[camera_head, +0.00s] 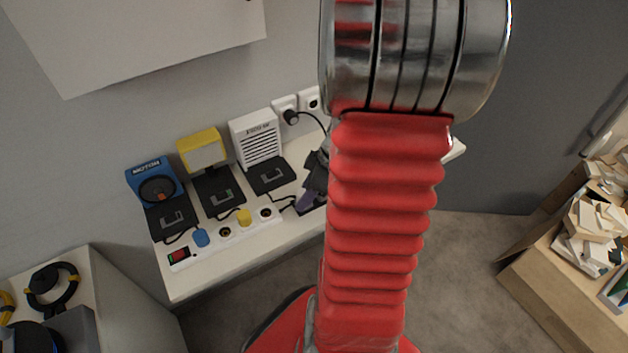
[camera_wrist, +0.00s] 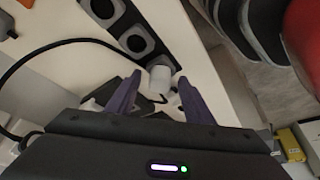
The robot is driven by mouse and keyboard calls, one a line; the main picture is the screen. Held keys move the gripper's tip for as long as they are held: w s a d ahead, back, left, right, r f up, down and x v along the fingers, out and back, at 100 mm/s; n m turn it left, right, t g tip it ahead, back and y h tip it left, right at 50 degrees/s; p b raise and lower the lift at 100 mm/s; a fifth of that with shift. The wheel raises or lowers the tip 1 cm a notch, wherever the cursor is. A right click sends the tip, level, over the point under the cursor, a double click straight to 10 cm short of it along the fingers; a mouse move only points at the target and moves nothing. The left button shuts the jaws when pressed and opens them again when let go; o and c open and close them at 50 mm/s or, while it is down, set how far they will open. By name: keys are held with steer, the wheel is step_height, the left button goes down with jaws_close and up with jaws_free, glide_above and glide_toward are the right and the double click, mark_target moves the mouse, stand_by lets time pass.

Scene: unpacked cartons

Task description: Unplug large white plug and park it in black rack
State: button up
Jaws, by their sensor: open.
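A blue plug (camera_head: 201,237) and a yellow plug (camera_head: 243,217) sit in the strip. Behind are a blue motor unit (camera_head: 152,172), a yellow lamp (camera_head: 203,150) and a white heater-like box (camera_head: 256,138). A black wall plug (camera_head: 291,117) trails a cable. My arm hides the shelf's right part.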

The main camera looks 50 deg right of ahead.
steer(key=v, duration=1.3)
steer(key=shift+r, duration=0.25)
steer(key=shift+s, duration=0.1)
steer(key=a+r+m+h, duration=0.1)
steer(key=a+r+m, duration=0.2)
steer(key=a, duration=1)
steer(key=w+a+r+m+t+h, duration=0.1)
steer(key=a+r+m, duration=0.2)
steer(key=a, duration=1)
step_height(320, 180, up, 4)
steer(key=shift+w+f+t, duration=0.15)
steer(key=shift+f+t, duration=0.1)
steer(key=shift+t, duration=0.05)
steer(key=shift+c, duration=0.6)
stand_by(0.3)
